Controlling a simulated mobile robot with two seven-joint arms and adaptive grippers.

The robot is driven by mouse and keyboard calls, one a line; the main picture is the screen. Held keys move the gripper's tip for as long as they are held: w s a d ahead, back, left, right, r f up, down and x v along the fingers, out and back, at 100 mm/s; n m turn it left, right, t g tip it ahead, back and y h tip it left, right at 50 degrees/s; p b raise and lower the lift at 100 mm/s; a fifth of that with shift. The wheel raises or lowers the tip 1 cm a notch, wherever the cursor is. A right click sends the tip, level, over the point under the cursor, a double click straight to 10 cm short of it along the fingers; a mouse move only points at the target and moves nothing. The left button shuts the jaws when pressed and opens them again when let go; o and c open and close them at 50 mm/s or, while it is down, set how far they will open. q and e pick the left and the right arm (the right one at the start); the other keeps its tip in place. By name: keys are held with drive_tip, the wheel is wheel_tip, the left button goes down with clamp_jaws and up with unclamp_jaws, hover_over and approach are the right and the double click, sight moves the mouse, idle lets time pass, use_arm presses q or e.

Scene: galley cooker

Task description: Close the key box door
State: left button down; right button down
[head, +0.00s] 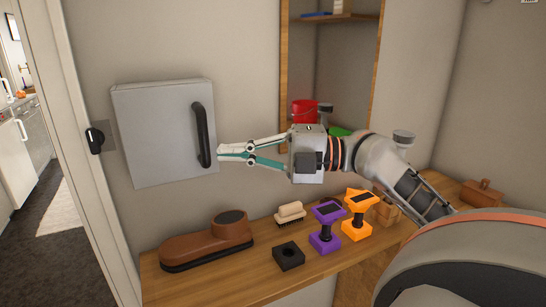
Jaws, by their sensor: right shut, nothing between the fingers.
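The key box (160,130) is a light grey metal box on the wall at the left of the head view. Its front door (155,145) looks flush or nearly flush with the box; I cannot tell if a thin gap is left. A black vertical bar handle (201,135) is on the door's right side. My right gripper (220,155) reaches in from the right, fingertips together and empty, just right of the handle's lower part. I cannot tell whether the tips touch the handle or door. My left gripper is out of view.
Below is a wooden shelf (215,281) with a brown shoe-shaped object (205,243), a brush (290,214), a black block (289,256), and purple (325,228) and orange (357,215) stands. A red bucket (303,112) is behind my arm. A doorway opens at the left.

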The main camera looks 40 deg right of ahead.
drive_tip(key=b+v, duration=0.1)
drive_tip(key=v, duration=0.6)
drive_tip(key=shift+d, duration=0.25)
drive_tip(key=shift+r, duration=0.1)
